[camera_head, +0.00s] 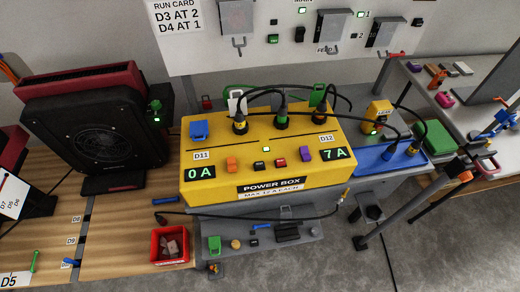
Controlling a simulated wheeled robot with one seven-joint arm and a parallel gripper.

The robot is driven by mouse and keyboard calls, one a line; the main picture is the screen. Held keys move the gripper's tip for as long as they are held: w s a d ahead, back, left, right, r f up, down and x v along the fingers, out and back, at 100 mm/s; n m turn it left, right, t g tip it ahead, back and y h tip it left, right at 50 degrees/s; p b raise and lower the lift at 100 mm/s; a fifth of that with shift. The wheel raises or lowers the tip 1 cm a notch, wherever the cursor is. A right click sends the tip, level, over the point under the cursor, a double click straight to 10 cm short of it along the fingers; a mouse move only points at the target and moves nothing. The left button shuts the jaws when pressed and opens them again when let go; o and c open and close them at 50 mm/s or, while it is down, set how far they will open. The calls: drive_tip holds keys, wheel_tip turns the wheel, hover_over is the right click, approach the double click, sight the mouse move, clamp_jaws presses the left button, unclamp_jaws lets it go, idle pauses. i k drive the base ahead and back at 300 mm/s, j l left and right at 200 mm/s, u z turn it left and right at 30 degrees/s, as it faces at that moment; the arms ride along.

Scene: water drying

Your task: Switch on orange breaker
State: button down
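The orange breaker (231,164) is a small orange block on the sloped front of the yellow power box (215,180). It sits below the D11 label, right of a green "0 A" display (201,172). It is too small to tell which way its lever is set. To its right are a black switch (256,166), a red-topped switch (281,162) and a purple breaker (306,153), then a "7 A" display (335,153). A small green light (266,149) glows above the middle switches. My gripper is not in view.
Black cables rise from plugs on the box top and loop right to a blue unit (375,162). A loose cable (240,216) runs below the box front. A dark fan unit (95,140) stands left. A red bin (170,245) and a low grey shelf (300,245) lie in front.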

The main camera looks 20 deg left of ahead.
sight(232, 167)
drive_tip(key=l+u, duration=0.1)
drive_tip(key=u, duration=0.3)
drive_tip(key=l+u, duration=0.15)
drive_tip(key=u, duration=0.2)
drive_tip(key=l+u, duration=0.1)
drive_tip(key=u, duration=0.3)
